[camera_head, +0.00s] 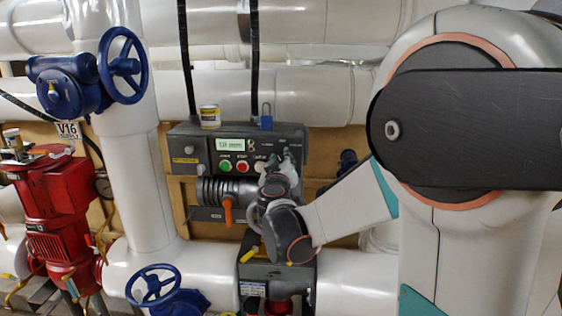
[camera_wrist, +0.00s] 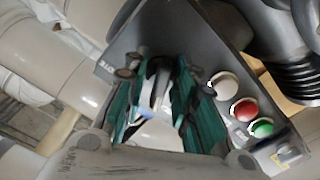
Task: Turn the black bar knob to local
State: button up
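The grey control box (camera_head: 195,130) hangs among the pipes in the head view. My gripper (camera_head: 290,160) is at the right part of its front face and hides the knob area there. In the wrist view my gripper (camera_wrist: 160,68) has its two teal fingers apart, pointing at the panel (camera_wrist: 205,45). A dark piece, probably the black bar knob (camera_wrist: 153,66), shows between the fingertips. I cannot tell whether the fingers touch it, nor which way it points. Partial lettering ending in "OTE" (camera_wrist: 104,70) is printed to the left of the fingers.
White (camera_wrist: 225,86), red (camera_wrist: 245,109) and green (camera_wrist: 262,128) buttons sit close to the right finger. A blue padlock (camera_head: 266,117) and a small can (camera_head: 210,116) are on top of the box. An orange-handled valve (camera_head: 228,210) is below.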

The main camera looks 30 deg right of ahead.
jog(key=shift+c, duration=1)
jog(key=shift+n, duration=0.3)
jog(key=shift+f+n+b, duration=0.1)
jog(key=shift+n+b, duration=0.5)
jog(key=shift+n, duration=0.3)
jog(key=shift+n+b, duration=0.6)
jog(key=shift+n, duration=1.2)
jog(key=o, duration=0.7)
